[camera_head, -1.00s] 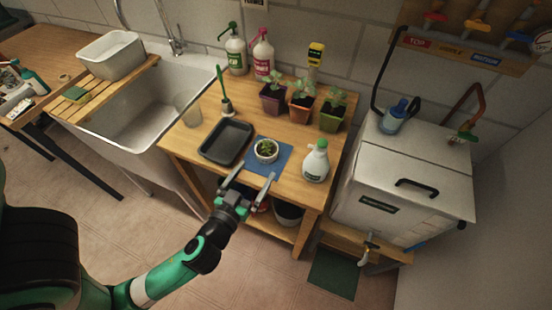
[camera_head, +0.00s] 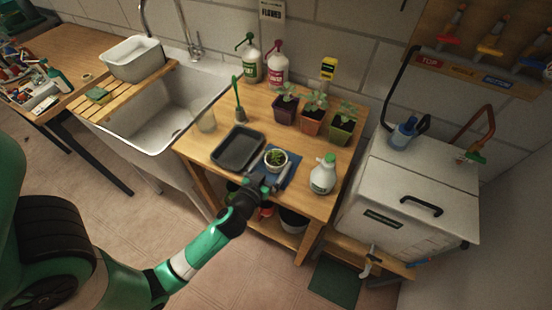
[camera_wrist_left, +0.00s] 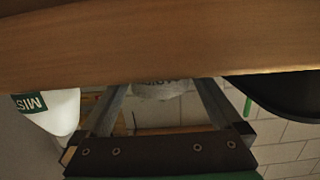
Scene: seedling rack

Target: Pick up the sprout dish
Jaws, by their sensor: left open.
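The sprout dish (camera_head: 276,159), a small pale round pot with green sprouts, stands upright on a blue mat (camera_head: 292,165) near the front of the wooden bench. My left gripper (camera_head: 268,178) is open at the near side of the dish, its fingers spread toward it. In the left wrist view, the pale dish (camera_wrist_left: 160,90) shows between the tips of my left gripper (camera_wrist_left: 160,98), partly hidden by the wooden bench edge. I cannot tell whether the fingers touch it. My right gripper is not in view.
A dark tray (camera_head: 238,148) lies left of the dish, and a white spray bottle (camera_head: 323,175) stands to its right. Several potted seedlings (camera_head: 313,115) are behind. The bench's front edge (camera_wrist_left: 150,50) crosses the wrist view. A sink (camera_head: 165,115) is further left.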

